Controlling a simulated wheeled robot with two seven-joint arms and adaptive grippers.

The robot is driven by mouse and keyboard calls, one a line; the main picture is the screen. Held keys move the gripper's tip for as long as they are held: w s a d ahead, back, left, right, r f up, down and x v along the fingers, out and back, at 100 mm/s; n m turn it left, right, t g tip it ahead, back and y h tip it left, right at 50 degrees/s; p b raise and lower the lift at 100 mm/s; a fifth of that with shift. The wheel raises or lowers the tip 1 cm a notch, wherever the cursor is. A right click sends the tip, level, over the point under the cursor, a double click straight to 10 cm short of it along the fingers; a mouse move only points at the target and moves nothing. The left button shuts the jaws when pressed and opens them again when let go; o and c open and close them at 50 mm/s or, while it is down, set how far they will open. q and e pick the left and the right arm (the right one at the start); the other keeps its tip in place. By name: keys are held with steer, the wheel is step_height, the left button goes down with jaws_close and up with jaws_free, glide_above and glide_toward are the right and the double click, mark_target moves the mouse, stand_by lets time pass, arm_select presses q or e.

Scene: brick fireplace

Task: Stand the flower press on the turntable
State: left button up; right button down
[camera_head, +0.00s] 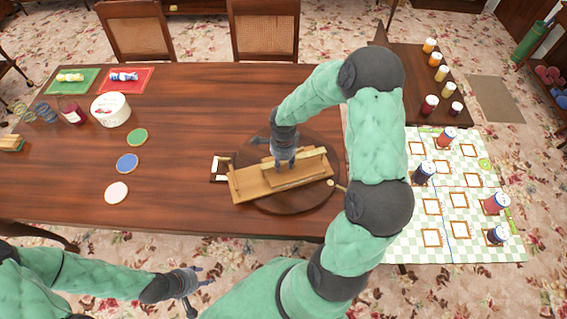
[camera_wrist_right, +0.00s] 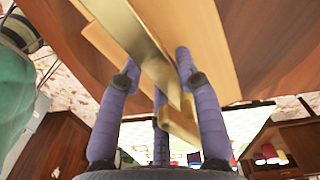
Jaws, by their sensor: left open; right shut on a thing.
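The flower press (camera_head: 245,187), a pale wooden piece of stacked boards with a bar along it, is over the round dark turntable (camera_head: 300,207). Its left end reaches past the turntable's left edge. I cannot tell whether its underside touches the turntable. My right gripper (camera_head: 284,166) comes down from above and is shut on the press. In the right wrist view the purple fingers (camera_wrist_right: 158,75) sit on both sides of the press's bar (camera_wrist_right: 150,62). My left gripper (camera_head: 196,284) is open and empty in front of the table, away from the press.
A small white-edged frame (camera_head: 217,168) lies beside the turntable's left edge. Coloured discs (camera_head: 127,163) and a white tub (camera_head: 111,109) stand further left on the table. A checked mat (camera_head: 470,245) with several jars is at the right. The table's left front is clear.

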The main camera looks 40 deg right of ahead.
steer(key=shift+d+f, duration=0.1)
steer(key=shift+f, duration=0.1)
steer(key=c, duration=0.9)
jaws_free()
steer(key=shift+o, duration=0.2)
steer(key=shift+r, duration=0.35)
step_height(320, 180, up, 12)
steer(key=shift+f+p, duration=0.25)
steer(key=shift+p, duration=0.8)
